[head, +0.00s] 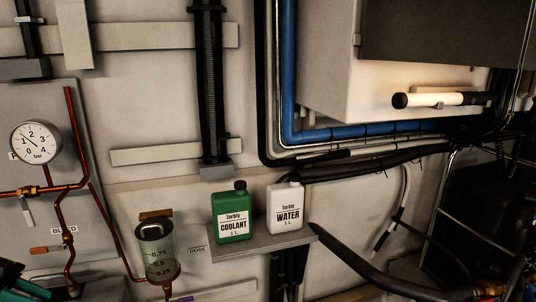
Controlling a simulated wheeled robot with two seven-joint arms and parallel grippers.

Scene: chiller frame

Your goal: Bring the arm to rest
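A black part with teal edges (22,284) cuts into the lower left corner and looks like the end of my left arm. Its fingertips cannot be made out, and I cannot see whether it holds anything. My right gripper does not show. A green coolant bottle (232,226) with a black cap and a white water bottle (286,214) stand upright side by side on a small grey shelf (258,243). A clear dosing cylinder (158,262) with a scale stands left of the shelf.
A pressure gauge (36,142) and copper pipes (72,190) with valve handles are on the left panel. A white lamp tube (440,99) sticks out below the upper right cabinet. A thick black hose (370,275) crosses the lower right, near dark machinery and cables.

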